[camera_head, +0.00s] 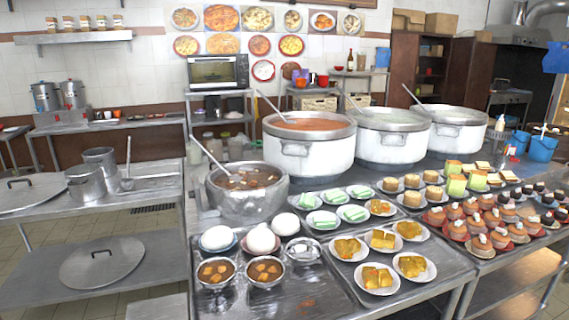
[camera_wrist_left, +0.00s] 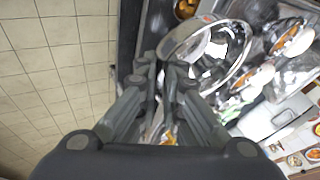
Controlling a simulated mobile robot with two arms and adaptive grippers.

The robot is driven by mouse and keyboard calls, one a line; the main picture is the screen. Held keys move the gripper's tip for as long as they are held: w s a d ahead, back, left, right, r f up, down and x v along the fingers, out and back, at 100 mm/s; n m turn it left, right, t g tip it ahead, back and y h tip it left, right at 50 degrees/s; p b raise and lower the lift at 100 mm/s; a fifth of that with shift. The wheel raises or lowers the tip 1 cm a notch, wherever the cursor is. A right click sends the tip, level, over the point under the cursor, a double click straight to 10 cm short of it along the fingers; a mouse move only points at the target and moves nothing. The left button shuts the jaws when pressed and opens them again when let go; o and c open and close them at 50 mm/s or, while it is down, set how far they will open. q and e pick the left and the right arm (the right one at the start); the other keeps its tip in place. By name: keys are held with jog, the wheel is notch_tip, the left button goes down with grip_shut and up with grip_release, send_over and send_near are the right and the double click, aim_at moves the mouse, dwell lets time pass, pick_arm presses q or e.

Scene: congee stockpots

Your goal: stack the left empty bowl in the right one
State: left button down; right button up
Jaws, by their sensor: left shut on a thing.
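A shiny metal bowl (camera_wrist_left: 236,62) fills the upper middle of the left wrist view, tilted in the picture, its inside full of reflections. My left gripper (camera_wrist_left: 161,66) is shut on its near rim. This held bowl and the gripper do not show in the head view. One small empty metal bowl (camera_head: 303,251) sits on the metal counter in the head view, right of the bowls of brown food. My right gripper is in neither view.
Bowls of brown chunks (camera_head: 216,272) and (camera_head: 265,271) stand left of the empty bowl. White buns (camera_head: 262,240) are behind them, and plates of yellow food (camera_head: 377,278) are to the right. A large metal pot (camera_head: 246,205) stands behind. Bare counter lies in front.

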pick_arm(q)
jog(key=s+a+r+n+g+y, duration=0.3)
jog(key=a+r+n+y, duration=0.3)
jog(key=a+n, duration=0.5)
jog(key=n+y, duration=0.1)
jog(key=n, duration=0.2)
jog(key=shift+s, duration=0.15)
jog(key=shift+a, duration=0.1)
